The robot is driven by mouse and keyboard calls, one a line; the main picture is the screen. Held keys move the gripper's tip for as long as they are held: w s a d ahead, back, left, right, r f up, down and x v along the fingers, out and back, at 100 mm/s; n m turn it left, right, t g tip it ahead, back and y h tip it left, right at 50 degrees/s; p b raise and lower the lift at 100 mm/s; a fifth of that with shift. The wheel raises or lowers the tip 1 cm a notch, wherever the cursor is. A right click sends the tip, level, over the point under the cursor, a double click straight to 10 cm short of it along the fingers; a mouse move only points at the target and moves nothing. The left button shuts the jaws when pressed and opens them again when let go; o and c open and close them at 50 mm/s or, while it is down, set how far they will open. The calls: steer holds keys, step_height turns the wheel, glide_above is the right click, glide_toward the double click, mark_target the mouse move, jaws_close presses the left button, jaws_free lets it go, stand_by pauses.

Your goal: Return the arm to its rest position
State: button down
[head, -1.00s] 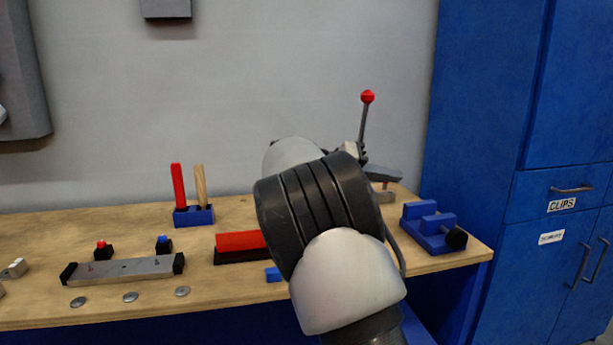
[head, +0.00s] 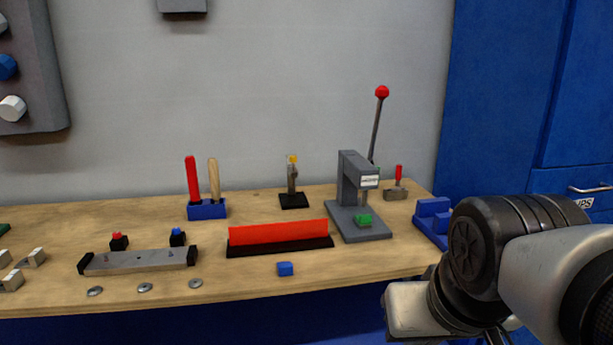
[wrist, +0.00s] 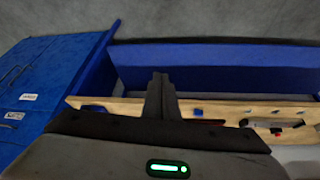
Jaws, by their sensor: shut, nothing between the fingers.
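My gripper (wrist: 161,92) shows in the wrist view with its two dark fingers together and nothing between them. It is apart from the workbench (wrist: 215,105), whose wooden top and blue lower panel lie beyond it. In the head view my arm is at the lower right, in front of the bench's right end and the blue cabinet. The gripper's fingers are not visible in the head view.
The bench (head: 130,222) holds a grey lever press (head: 350,185), a red block on a black base (head: 278,233), a tool holder (head: 207,210) and a grey bar fixture (head: 138,262). A blue cabinet (head: 500,110) stands at right. A blue clamp fixture (head: 431,215) is close to my arm.

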step_height(320, 180, up, 22)
steer(key=s+p, duration=0.1)
steer(key=p, duration=2.1)
steer(key=shift+a+p, duration=0.3)
steer(key=shift+a, duration=0.05)
